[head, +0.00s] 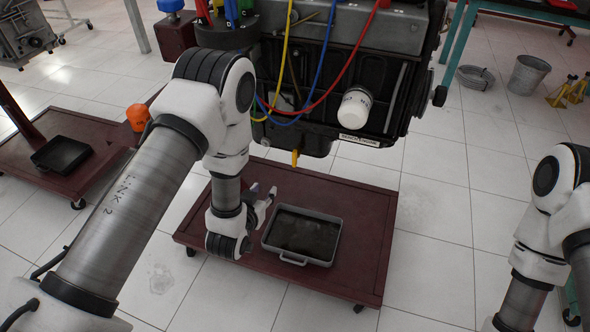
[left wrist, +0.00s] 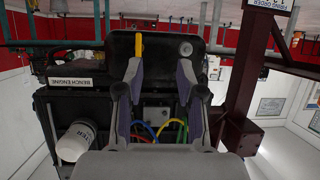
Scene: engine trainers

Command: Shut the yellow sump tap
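The yellow sump tap (head: 294,158) hangs at the bottom of the black engine (head: 345,75). Its yellow handle (left wrist: 138,46) shows upright in the left wrist view, just above the tip of the left-hand finger. My left gripper (head: 264,192) is below and to the left of the tap, above the dark red trolley. In the left wrist view the fingers of the left gripper (left wrist: 160,68) are spread apart with nothing between them. I cannot tell whether a finger touches the tap; they look apart in the head view. My right gripper is out of view.
A grey drain tray (head: 291,259) rests on the dark red trolley (head: 365,235) below the engine. A white filter (head: 355,108) sticks out right of the tap. Blue, yellow and red cables (head: 318,100) hang on the engine's front. An orange object (head: 138,117) is left.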

